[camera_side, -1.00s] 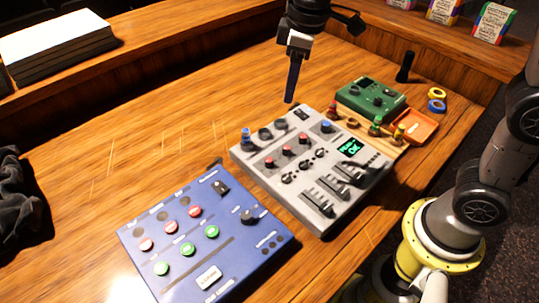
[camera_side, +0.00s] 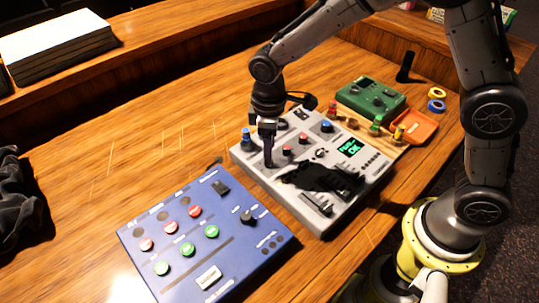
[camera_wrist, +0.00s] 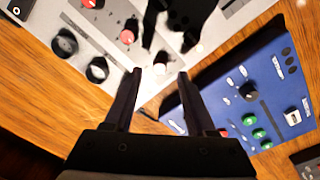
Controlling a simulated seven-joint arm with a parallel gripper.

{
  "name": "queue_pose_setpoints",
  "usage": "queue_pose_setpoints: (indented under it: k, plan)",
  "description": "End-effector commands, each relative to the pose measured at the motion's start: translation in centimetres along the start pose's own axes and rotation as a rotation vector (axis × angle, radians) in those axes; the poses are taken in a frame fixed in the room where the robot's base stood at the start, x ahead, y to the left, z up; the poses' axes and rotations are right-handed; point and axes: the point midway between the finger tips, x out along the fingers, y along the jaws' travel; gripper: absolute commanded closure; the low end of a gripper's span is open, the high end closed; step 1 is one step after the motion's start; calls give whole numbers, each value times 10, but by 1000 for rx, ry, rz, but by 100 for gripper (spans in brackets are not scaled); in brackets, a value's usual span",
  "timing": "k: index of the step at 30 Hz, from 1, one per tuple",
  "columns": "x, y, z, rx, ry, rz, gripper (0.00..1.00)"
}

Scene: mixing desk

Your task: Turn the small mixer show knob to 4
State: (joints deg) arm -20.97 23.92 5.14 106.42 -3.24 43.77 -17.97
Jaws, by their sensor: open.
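The grey mixer (camera_side: 318,212) lies mid-desk, with red, blue and pale knobs, sliders and a lit green screen (camera_side: 350,147). Its labels are too small to read, so I cannot tell which is the show knob. My gripper (camera_side: 268,160) points down over the mixer's left part and hides a red knob there. In the wrist view my gripper (camera_wrist: 160,75) is open, with a small pale knob (camera_wrist: 160,67) showing between the fingertips; contact cannot be told.
A blue panel (camera_side: 150,232) with red and green buttons and a black knob (camera_side: 248,216) lies at front left. A green box (camera_side: 365,96), tape rolls (camera_side: 436,106) and an orange tray (camera_side: 417,126) stand at the right.

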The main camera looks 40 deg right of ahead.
Motion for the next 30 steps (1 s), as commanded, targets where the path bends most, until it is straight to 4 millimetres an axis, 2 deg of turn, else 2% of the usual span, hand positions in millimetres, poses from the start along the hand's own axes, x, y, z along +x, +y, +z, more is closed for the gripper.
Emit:
queue_pose_setpoints:
  k: [3,7,18,20,27,28,30]
  plan:
    - [18,0,1,0,-3,-1,44]
    - [28,0,0,0,0,0,44]
    - [33,0,0,0,1,0,44]
    - [33,0,0,0,1,0,53]
    - [33,0,0,0,1,0,96]
    - [33,0,0,0,1,0,100]
    - [33,0,0,0,1,0,100]
